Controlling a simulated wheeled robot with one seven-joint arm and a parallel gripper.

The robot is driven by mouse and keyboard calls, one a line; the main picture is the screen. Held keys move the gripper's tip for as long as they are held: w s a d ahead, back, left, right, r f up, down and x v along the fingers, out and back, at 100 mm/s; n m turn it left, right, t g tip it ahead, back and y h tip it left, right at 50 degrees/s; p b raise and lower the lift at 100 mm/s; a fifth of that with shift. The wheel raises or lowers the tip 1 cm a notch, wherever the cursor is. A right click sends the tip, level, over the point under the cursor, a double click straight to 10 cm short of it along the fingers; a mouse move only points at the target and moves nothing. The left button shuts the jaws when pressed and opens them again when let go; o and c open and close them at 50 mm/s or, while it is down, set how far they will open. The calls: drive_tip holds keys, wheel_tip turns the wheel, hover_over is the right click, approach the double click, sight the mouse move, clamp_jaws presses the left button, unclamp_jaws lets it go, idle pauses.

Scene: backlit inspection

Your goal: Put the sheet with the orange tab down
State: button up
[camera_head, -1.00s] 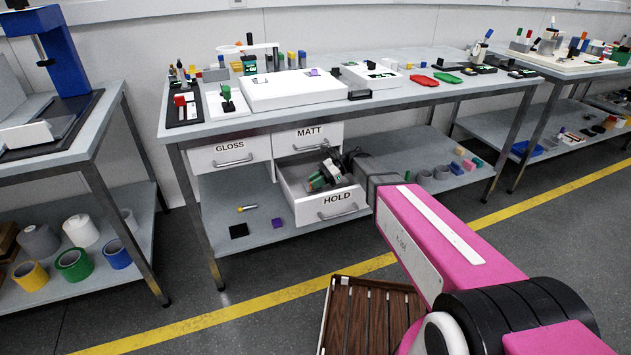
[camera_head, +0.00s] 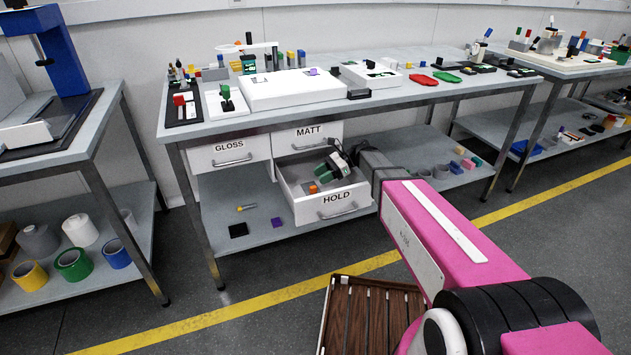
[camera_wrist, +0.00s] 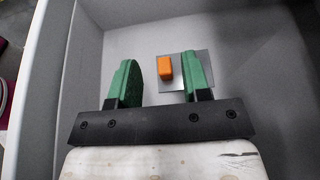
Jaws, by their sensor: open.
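The orange tab (camera_wrist: 165,67) stands on a small grey sheet (camera_wrist: 203,60), which lies on the floor of the open drawer labelled HOLD (camera_head: 337,209). The orange tab also shows inside the drawer in the head view (camera_head: 313,188). My gripper (camera_wrist: 160,75), with green fingers, is open above the drawer. In the wrist view the tab appears between the fingers, nearer the right one, which overlaps part of the sheet. The tab is apart from the left finger. Whether it touches the right finger cannot be told, but a gap shows between them.
The drawer walls (camera_wrist: 37,90) stand around the gripper. Shut drawers labelled GLOSS (camera_head: 231,152) and MATT (camera_head: 306,137) are beside and above it. A lightbox (camera_head: 285,90) and coloured pieces stand on the bench top. A black square (camera_head: 238,230) lies on the shelf.

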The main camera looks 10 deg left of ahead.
drive_tip(key=v, duration=0.9)
drive_tip(key=shift+a, duration=0.1)
idle(0.8)
